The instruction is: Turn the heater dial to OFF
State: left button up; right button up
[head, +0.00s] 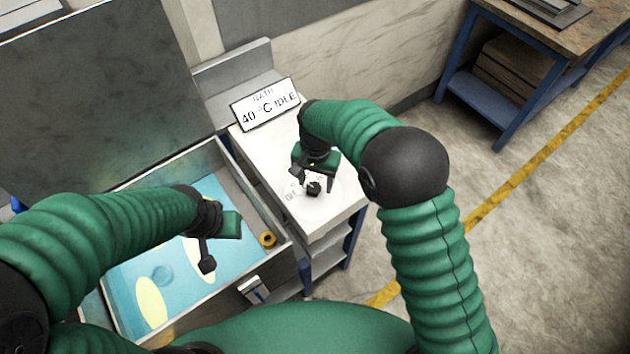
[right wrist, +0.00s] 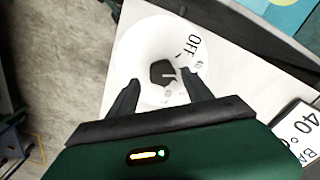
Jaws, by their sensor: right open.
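The heater dial is a white disc with a dark knob (right wrist: 163,74) in its middle, on the white cabinet top; the knob also shows in the head view (head: 313,188). The knob carries a light pointer line. The word OFF (right wrist: 195,44) is printed beside it, at upper right in the right wrist view. My right gripper (right wrist: 160,88) is open, its two dark fingers pointing at the dial, one on each side of the knob; contact cannot be told. My left gripper (head: 212,245) hangs over the blue bath; its finger gap is unclear.
A sign (head: 267,104) reading "BATH 40 °C IDLE" stands at the back of the cabinet. The bath tray (head: 262,197) holds blue liquid with pale yellow ovals. A brass ring (head: 267,239) sits at its right. A wooden bench (head: 560,40) stands at the far right, with clear floor before it.

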jog(key=shift+s+f, duration=0.2)
jog(key=shift+f, duration=0.45)
jog(key=shift+a+f, duration=0.1)
jog(key=shift+a, duration=0.4)
jog(key=shift+c, duration=0.3)
jog(key=shift+w, duration=0.1)
jog(key=c, duration=0.5)
jog(key=shift+d, duration=0.25)
jog(key=c, duration=0.5)
grip_shut()
pick_arm(q)
jog(key=shift+s+a+r, duration=0.1)
jog(key=shift+s+a, duration=0.1)
jog(key=shift+a, duration=0.05)
